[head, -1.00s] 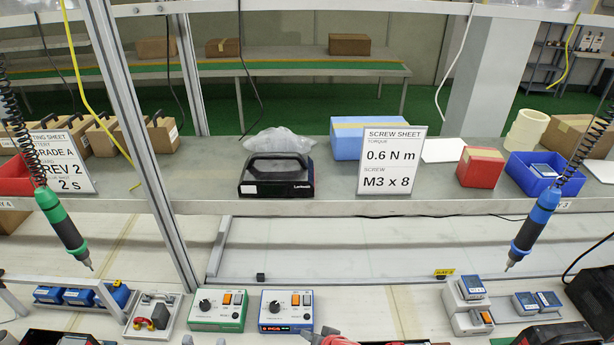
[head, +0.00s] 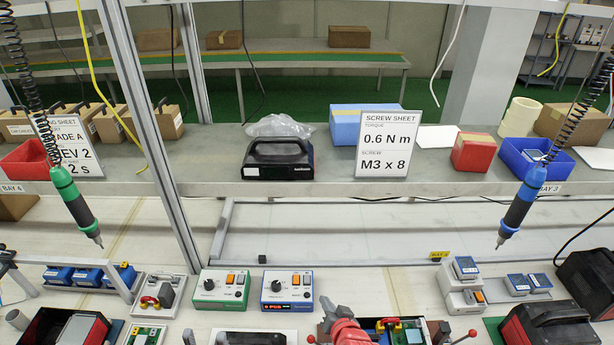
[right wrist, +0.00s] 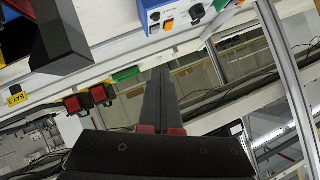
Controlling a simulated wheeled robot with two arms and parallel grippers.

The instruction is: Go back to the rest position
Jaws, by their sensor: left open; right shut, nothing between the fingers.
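My right gripper (right wrist: 160,98) shows in the right wrist view. Its long dark fingers are together with nothing between them, and red parts sit at their base. A blue-fronted control box (right wrist: 180,14) stands on the bench near the top of that view.
A blue controller (head: 287,290) and a green one (head: 220,289) stand on the bench. A green screwdriver (head: 76,207) and a blue one (head: 522,206) hang from coiled cords. A vertical post (head: 150,130) crosses the left side.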

